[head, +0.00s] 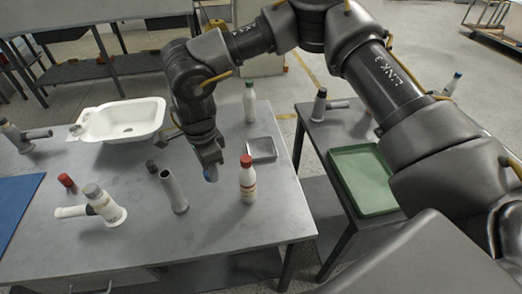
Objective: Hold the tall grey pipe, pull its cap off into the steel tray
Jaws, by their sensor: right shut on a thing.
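The tall grey pipe (174,192) stands on the near table, leaning slightly, and its upper end looks open. My right gripper (209,168) points down just right of the pipe and apart from it. The small square steel tray (262,149) lies on the table to the right of the gripper, and looks empty. My left gripper is not in view.
A red-capped white bottle (247,180) stands close right of the gripper, and a green-capped bottle (250,102) behind the tray. A white pipe fitting (107,206) stands left. A white basin (124,119) lies behind. A green tray (363,180) is on the right table.

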